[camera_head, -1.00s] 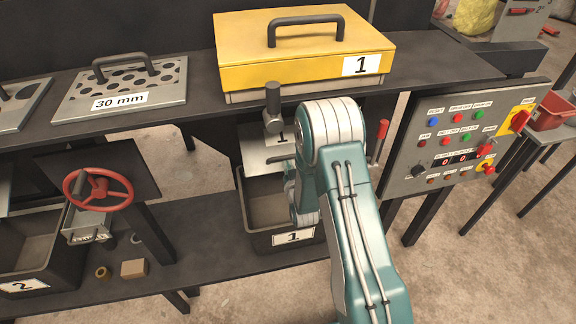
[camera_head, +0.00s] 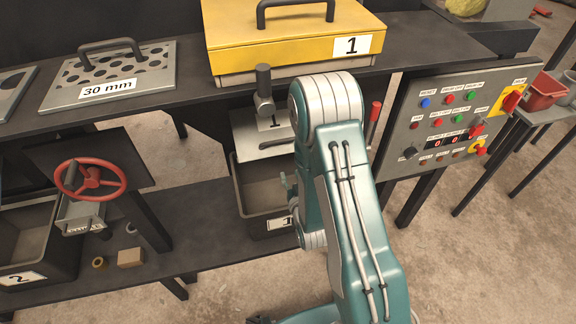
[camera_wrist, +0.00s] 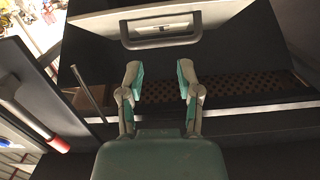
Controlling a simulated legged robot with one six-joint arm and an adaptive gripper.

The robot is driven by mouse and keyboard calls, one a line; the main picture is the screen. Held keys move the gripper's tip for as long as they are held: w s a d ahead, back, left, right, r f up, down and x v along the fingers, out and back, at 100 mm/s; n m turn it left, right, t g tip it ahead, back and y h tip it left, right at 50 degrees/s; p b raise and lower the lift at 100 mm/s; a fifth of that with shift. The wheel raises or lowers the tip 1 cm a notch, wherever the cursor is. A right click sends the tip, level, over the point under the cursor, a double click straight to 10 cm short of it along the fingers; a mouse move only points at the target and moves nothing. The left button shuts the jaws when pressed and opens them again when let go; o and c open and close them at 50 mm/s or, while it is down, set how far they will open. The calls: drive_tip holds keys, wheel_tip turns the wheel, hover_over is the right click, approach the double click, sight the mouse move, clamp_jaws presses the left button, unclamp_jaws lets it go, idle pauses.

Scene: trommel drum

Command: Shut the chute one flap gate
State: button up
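The chute one flap gate (camera_head: 250,128) is a pale grey plate marked 1, under the bench top and above bin 1. It slopes outward, with a dark bar handle (camera_head: 278,144) along its lower edge. In the wrist view a pale plate with a U-shaped handle (camera_wrist: 160,43), apparently this gate, lies beyond my fingertips. My gripper (camera_wrist: 159,72) is open and empty, its two teal-padded fingers apart and clear of the handle. In the head view my arm hides most of the gripper; a teal finger part shows left of it.
Black bin 1 (camera_head: 238,195) stands below the gate. A dark cylinder-topped post (camera_head: 264,92) rises beside the plate. A red-gripped lever (camera_head: 374,112) and the control panel (camera_head: 402,150) are to the right. The yellow cover (camera_head: 290,45) is above; a red handwheel (camera_head: 90,180) is left.

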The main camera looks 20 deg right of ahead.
sight(280, 142)
drive_tip(key=w+m, duration=0.4)
drive_tip(key=m, duration=0.1)
drive_tip(key=w+r+m, duration=0.1)
drive_tip(key=w+m, duration=0.3)
drive_tip(key=m, duration=0.2)
drive_tip(key=w+r+m, duration=0.1)
drive_tip(key=w+m, duration=0.3)
drive_tip(key=m, duration=0.2)
drive_tip(key=shift+w+t, duration=0.25)
drive_tip(key=shift+t, duration=0.05)
clamp_jaws()
